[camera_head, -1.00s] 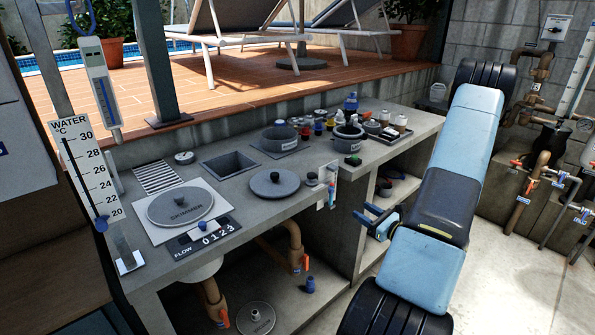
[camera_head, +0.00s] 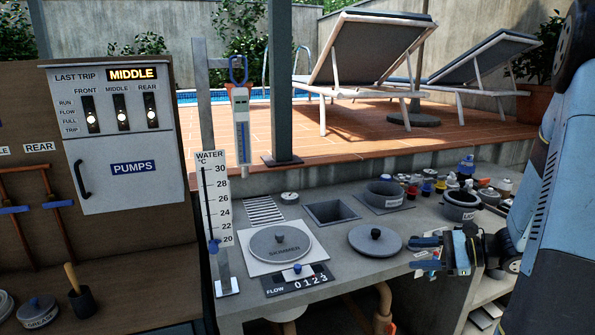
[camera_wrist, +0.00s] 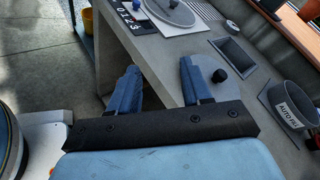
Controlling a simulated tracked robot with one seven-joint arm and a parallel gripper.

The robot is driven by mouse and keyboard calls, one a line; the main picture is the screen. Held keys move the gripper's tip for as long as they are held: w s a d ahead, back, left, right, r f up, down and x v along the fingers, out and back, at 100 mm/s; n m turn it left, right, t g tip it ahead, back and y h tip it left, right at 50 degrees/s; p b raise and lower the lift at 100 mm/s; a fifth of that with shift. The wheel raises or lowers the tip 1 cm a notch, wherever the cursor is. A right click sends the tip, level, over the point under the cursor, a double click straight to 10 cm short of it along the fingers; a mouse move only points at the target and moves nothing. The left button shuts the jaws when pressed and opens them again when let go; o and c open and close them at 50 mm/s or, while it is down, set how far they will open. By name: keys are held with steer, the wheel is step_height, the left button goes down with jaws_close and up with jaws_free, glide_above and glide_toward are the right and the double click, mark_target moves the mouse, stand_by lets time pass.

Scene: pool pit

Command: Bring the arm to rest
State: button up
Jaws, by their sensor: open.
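My gripper (camera_head: 428,254) is open and empty in the head view, at the right, in front of the concrete counter (camera_head: 340,279) near its front edge. My blue arm fills the right side of that view. In the wrist view my two blue fingers (camera_wrist: 158,90) stand apart with nothing between them. Beyond them lie the counter edge and a round grey lid with a dark knob (camera_wrist: 210,75). In the head view this lid (camera_head: 375,241) lies just left of and behind the gripper. I cannot tell the exact gap between fingers and counter.
The counter holds a skimmer lid (camera_head: 280,244), a square opening (camera_head: 331,213), a grey pot (camera_head: 460,206) and several small bottles. A water thermometer board (camera_head: 215,205) stands at its left end. A pumps panel (camera_head: 119,140) hangs further left. Paved floor (camera_wrist: 40,50) is open in the wrist view.

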steer(key=s+a+r+n+h, duration=0.3)
steer(key=s+r+n+h, duration=0.3)
steer(key=s+r+n, duration=0.2)
steer(key=s+a+r+n+h, duration=0.4)
steer(key=s+r+n+h, duration=0.3)
steer(key=s+r, duration=0.3)
steer(key=shift+r+n, duration=0.3)
steer(key=shift+n, duration=0.3)
